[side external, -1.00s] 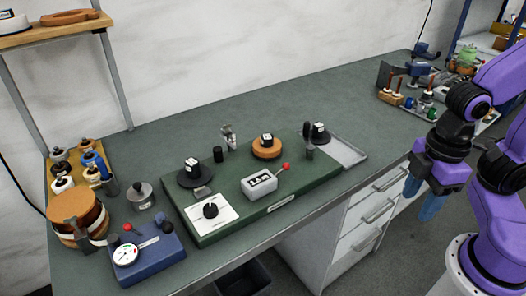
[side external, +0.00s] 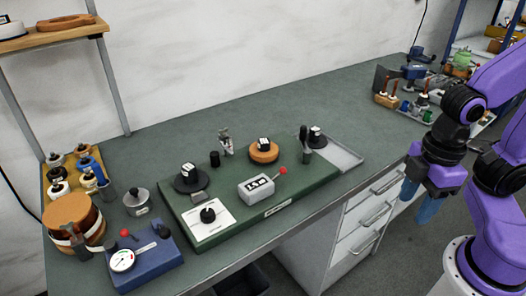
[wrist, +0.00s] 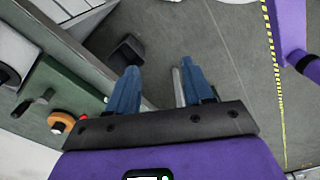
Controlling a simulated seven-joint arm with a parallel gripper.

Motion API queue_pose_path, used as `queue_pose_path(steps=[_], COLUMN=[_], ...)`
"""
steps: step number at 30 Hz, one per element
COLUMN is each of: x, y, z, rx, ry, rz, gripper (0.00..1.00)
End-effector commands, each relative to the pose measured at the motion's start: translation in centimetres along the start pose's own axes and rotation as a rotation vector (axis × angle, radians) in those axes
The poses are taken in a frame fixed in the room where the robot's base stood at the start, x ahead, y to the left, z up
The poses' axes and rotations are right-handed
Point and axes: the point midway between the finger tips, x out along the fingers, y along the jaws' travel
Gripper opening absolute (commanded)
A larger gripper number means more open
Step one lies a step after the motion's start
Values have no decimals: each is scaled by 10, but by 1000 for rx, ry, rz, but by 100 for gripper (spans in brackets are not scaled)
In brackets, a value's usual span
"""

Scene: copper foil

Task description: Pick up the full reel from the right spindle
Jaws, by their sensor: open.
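A green base board (side external: 238,216) lies on the bench. A copper-brown reel with a black, white-labelled hub (side external: 264,152) sits at its back, right of a flat black disc with a similar hub (side external: 191,180). I cannot tell which is the right spindle. My gripper (side external: 418,200) is open and empty, off the bench's front edge, well right of the board. In the wrist view, the blue fingers (wrist: 157,82) point over floor; a copper-brown round (wrist: 61,122) shows at left.
A red-tipped lever on a grey box (side external: 258,187) stands on the board. A grey tray (side external: 340,157) lies right of it. Bench drawers (side external: 366,212) face my gripper; the bench's right middle is clear.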

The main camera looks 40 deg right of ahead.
Motion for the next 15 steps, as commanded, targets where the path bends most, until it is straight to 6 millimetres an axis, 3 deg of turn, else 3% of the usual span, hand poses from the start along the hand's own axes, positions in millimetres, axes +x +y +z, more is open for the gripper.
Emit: queue_pose_path(steps=[2, 4, 15], x=[0, 0, -1], y=[0, 0, 6], z=[0, 0, -8], rx=[0, 0, -19], ry=[0, 0, -14], rz=[0, 0, 15], gripper=[51, 71, 71])
